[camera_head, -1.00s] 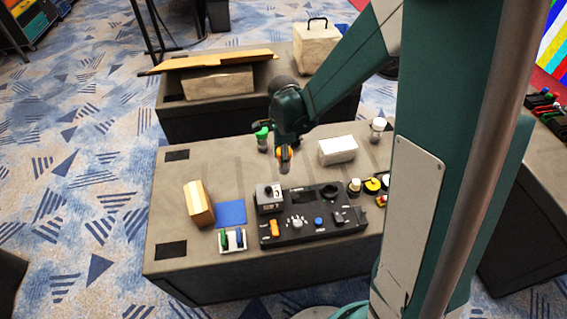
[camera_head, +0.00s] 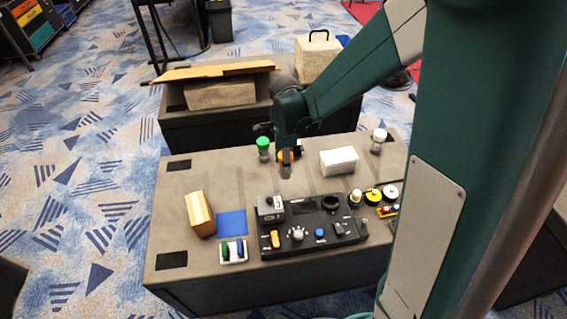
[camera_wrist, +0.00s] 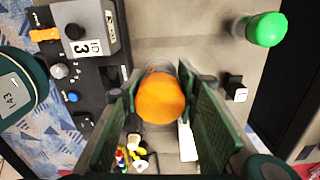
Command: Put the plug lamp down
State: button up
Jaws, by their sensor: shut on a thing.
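My gripper (camera_head: 287,150) is shut on the plug lamp, which has an orange dome (camera_wrist: 160,98). In the wrist view the dome sits between the two green-padded fingers. In the head view the lamp (camera_head: 286,157) shows below the gripper, over the grey table (camera_head: 215,172) behind the black control panel. I cannot tell whether its lower end touches the table. A green-topped lamp (camera_head: 263,144) stands just left of the gripper and also shows in the wrist view (camera_wrist: 265,30).
The black panel (camera_head: 290,240) carries a grey box (camera_head: 270,207), knobs and switches. A white box (camera_head: 339,161) and a white-topped lamp (camera_head: 379,137) stand to the right. A brown box (camera_head: 199,214) and blue square (camera_head: 231,222) lie left. Bare tabletop lies between the brown box and gripper.

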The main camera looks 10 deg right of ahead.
jog(key=shift+a, duration=0.1)
jog(key=s+a+r+n+p, duration=0.1)
jog(key=a+r+p, duration=0.2)
jog(key=a, duration=0.5)
jog(key=s+a+r+p, duration=0.1)
jog(key=a+r+p, duration=0.2)
jog(key=a, duration=0.6)
notch_tip(320, 180, up, 4)
jog(key=n+p, duration=0.2)
jog(key=p, duration=0.4)
send_over(197, 207)
jog(key=shift+r, duration=0.2)
jog(key=shift+f+b, duration=0.3)
jog(key=shift+f, duration=2.6)
jog(key=shift+f, duration=0.1)
jog(key=shift+f, duration=2)
jog(key=shift+f, duration=0.15)
